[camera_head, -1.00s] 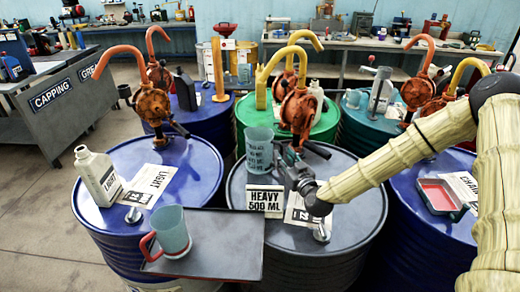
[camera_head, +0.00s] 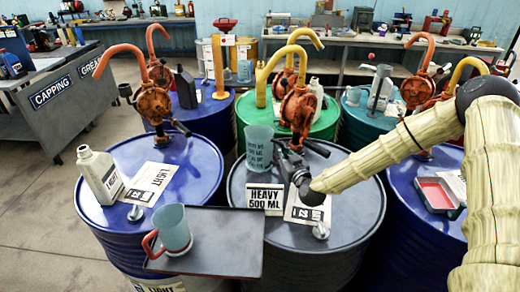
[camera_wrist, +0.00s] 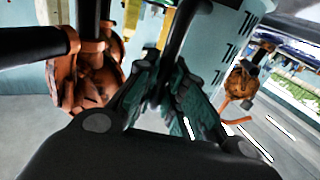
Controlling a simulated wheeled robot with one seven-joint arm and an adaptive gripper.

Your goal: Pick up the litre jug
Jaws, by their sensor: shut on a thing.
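The litre jug (camera_head: 259,146), tall, pale blue-green and marked with dark graduations, is upright at the grey heavy-oil drum's pump, behind the HEAVY 500 ML sign (camera_head: 265,197). My gripper (camera_head: 281,150) is at the jug's right side. In the wrist view the jug's marked wall (camera_wrist: 222,45) is close beyond my fingers (camera_wrist: 165,92), which are shut on a dark upright bar, seemingly the jug's handle. Fingers and pump partly hide the grip. I cannot tell whether the jug's base touches the drum.
The orange pump (camera_head: 298,108) stands close behind my gripper. A smaller jug with a red handle (camera_head: 173,228) stands on a dark tray (camera_head: 225,250) in front. A white bottle (camera_head: 98,174) is on the left blue drum. A red-filled pan (camera_head: 436,194) is on the right drum.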

